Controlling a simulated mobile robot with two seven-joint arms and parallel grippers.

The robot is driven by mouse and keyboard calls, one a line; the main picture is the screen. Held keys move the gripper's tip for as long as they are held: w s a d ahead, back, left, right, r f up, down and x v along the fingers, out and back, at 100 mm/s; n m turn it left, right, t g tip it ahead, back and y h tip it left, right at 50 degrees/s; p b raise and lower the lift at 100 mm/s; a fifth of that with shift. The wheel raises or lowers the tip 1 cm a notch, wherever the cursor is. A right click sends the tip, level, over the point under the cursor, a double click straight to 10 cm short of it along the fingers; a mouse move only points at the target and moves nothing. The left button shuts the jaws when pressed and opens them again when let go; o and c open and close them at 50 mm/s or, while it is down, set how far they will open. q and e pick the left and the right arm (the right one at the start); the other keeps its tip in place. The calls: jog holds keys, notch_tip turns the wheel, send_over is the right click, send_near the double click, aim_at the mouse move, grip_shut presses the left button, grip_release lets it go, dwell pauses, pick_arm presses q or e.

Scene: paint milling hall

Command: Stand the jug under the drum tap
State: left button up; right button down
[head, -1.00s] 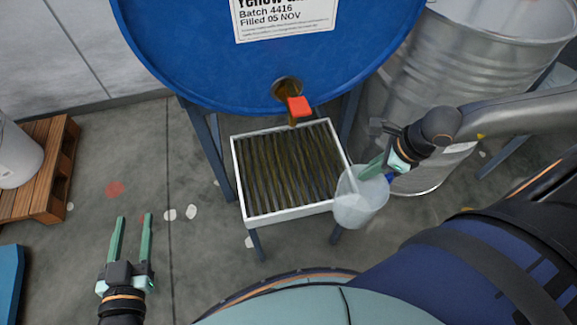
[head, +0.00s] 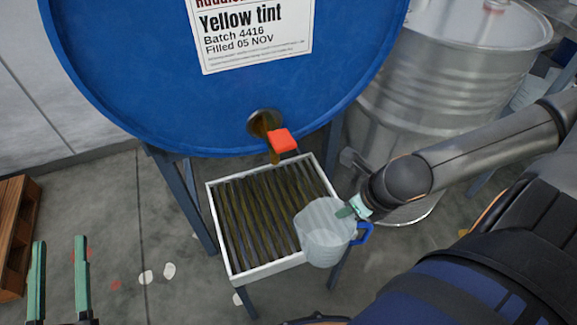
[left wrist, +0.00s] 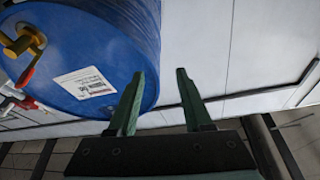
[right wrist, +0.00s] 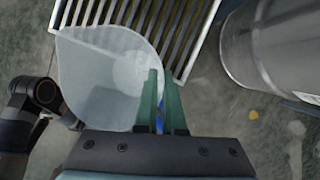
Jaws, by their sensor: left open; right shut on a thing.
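The translucent jug (head: 322,236) with a blue handle (head: 361,233) is held by my right gripper (head: 347,211), which is shut on it. The jug is over the front right corner of the slatted drip tray (head: 262,270). In the right wrist view the jug (right wrist: 105,75) looks empty, and the fingers (right wrist: 162,100) hide most of the handle. The drum tap (head: 270,128), brass with a red lever (head: 281,140), is on the blue drum (head: 150,90), above the tray's back edge. My left gripper (head: 59,280) is open and empty at the lower left.
A steel drum (head: 440,95) stands to the right behind my right arm. A wooden pallet (head: 15,235) is at the left edge. The tray's slats are clear, and grey floor lies open left of the stand.

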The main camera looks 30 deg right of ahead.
jog(key=w+a+f+b, duration=0.1)
jog(key=w+b, duration=0.4)
jog(key=w, duration=0.3)
jog(key=w+a+f+b, duration=0.1)
jog(key=w+b, duration=0.3)
jog(key=w, duration=0.4)
jog(key=shift+b+x, duration=0.4)
jog(key=shift+x, duration=0.4)
jog(key=c, duration=1)
grip_release()
pick_arm(q)
jog(key=s+d+r+m+t+h, duration=0.1)
jog(key=s+d+r+m+h, duration=0.1)
jog(key=s+m+h, duration=0.3)
jog(key=s+r+h, duration=0.1)
jog(key=h, duration=0.2)
jog(key=shift+s+t, duration=0.15)
jog(key=shift+t, duration=0.25)
pick_arm(e)
jog(key=shift+s, duration=0.1)
